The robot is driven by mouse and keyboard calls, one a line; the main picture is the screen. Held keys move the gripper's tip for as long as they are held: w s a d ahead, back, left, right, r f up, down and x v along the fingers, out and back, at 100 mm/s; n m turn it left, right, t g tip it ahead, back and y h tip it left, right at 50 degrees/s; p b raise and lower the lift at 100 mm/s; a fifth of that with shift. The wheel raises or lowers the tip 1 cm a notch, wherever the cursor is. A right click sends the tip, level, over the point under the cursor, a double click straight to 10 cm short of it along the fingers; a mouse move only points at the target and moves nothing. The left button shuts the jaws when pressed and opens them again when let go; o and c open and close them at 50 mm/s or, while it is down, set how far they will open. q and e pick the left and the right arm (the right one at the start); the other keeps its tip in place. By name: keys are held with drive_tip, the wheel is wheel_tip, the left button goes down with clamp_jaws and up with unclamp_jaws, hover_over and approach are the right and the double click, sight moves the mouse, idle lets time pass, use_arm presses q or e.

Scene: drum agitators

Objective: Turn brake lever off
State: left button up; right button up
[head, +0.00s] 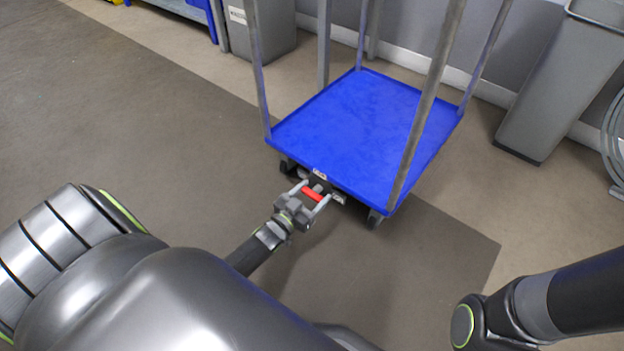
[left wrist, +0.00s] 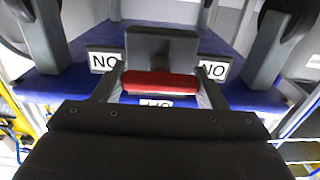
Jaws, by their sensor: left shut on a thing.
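The red brake lever (head: 312,194) is at the near lower edge of a blue cart (head: 352,125) in the head view. In the left wrist view the lever (left wrist: 160,82) is a red bar in front of a dark grey block (left wrist: 162,45). My left gripper (head: 312,195) is shut on the lever, with one finger at each side of it. Small white labels show beside it in the left wrist view, one at the left (left wrist: 104,61) and one at the right (left wrist: 212,71). A further label is partly hidden below the lever. My right gripper is outside the view.
The cart has tall grey posts (head: 430,100) and dark casters (head: 375,218). A grey bin (head: 565,80) stands at the right by the wall, and another grey bin (head: 265,30) behind the cart. The floor left of the cart is clear.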

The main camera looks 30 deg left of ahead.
use_arm(q)
drive_tip(key=shift+c, duration=0.5)
drive_tip(key=shift+m, duration=0.4)
drive_tip(key=m, duration=0.8)
drive_tip(key=shift+d, duration=0.1)
drive_tip(key=m, duration=0.5)
drive_tip(key=shift+f+m, duration=0.1)
drive_tip(key=shift+m, duration=0.3)
drive_tip(key=shift+m+b, duration=0.45)
drive_tip(key=shift+m, duration=1.45)
drive_tip(key=shift+s, duration=0.1)
drive_tip(key=o, duration=1)
